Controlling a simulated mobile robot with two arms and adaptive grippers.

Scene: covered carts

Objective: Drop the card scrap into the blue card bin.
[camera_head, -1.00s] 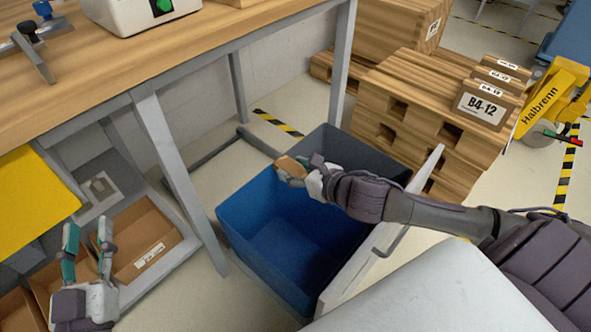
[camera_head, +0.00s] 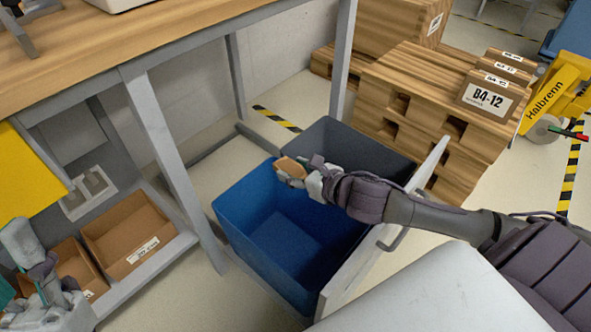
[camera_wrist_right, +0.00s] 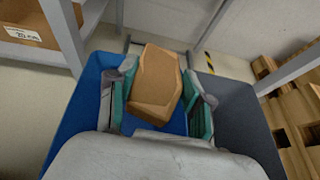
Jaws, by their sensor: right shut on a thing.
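The card scrap (camera_head: 291,167) is a small brown folded piece. My right gripper (camera_head: 297,173) is shut on it, and the scrap also shows between the teal-padded fingers in the right wrist view (camera_wrist_right: 155,82). The blue card bin (camera_head: 255,243) is open at the top, in a pull-out frame beside the bench. The scrap is above the bins; in the head view it overlaps the blue bin's far rim near the grey bin. The blue bin's visible floor looks empty. My left gripper (camera_head: 18,270) is partly cut off at the left edge, so its opening is unclear.
A dark grey bin (camera_head: 350,140) adjoins the blue bin on the far side. A white front panel (camera_head: 400,220) with a handle stands at their right. A bench leg (camera_head: 170,165) is close on the left. Cardboard trays (camera_head: 135,235) sit on the low shelf. Pallets with boxes (camera_head: 425,95) stand behind.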

